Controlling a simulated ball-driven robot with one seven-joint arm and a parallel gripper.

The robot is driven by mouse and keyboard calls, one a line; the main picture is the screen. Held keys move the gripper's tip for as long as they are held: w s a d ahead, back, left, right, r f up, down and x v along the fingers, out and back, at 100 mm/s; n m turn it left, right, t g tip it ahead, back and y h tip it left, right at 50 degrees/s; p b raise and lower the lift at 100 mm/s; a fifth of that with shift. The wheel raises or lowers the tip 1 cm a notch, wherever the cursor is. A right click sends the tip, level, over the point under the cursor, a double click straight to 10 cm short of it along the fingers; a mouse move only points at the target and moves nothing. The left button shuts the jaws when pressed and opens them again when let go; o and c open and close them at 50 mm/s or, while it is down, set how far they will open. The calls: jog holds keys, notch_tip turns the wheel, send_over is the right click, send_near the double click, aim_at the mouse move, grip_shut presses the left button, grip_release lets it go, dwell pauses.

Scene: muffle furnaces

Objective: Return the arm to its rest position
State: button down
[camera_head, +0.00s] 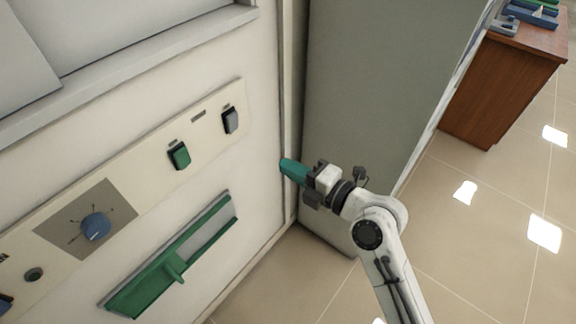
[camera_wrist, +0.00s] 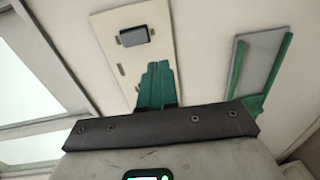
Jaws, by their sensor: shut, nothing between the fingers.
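My gripper (camera_head: 293,171) has green fingers that are shut and empty. In the head view it is in front of the right edge of the furnace front (camera_head: 262,150), beside the grey side panel (camera_head: 365,80). The arm rises to it from the bottom right. In the wrist view the green fingers (camera_wrist: 156,84) lie together and point toward the cream control strip (camera_wrist: 121,50). I cannot tell whether the fingertips touch the furnace.
The furnace front carries a green switch (camera_head: 180,155), a grey switch (camera_head: 230,120), a blue knob (camera_head: 95,227) and a green-framed slot (camera_head: 170,262). A wooden cabinet (camera_head: 505,80) stands at the back right. The tiled floor (camera_head: 490,210) between is clear.

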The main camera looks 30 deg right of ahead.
dwell(0.4)
jog(key=s+f+m+g+h+p, duration=0.2)
jog(key=s+f+m+g, duration=0.6)
jog(key=s+f+m, duration=0.35)
jog(key=s+d+f+m+g+h, duration=0.1)
jog(key=s+d+m+g+h, duration=0.1)
jog(key=s+m, duration=0.3)
jog(key=s+d+f+m+g+h, duration=0.2)
jog(key=s+d+m+g, duration=0.1)
jog(key=s, duration=0.7)
jog(key=shift+m+g, duration=0.9)
jog(key=shift+m, duration=0.45)
jog(key=shift+s, duration=0.1)
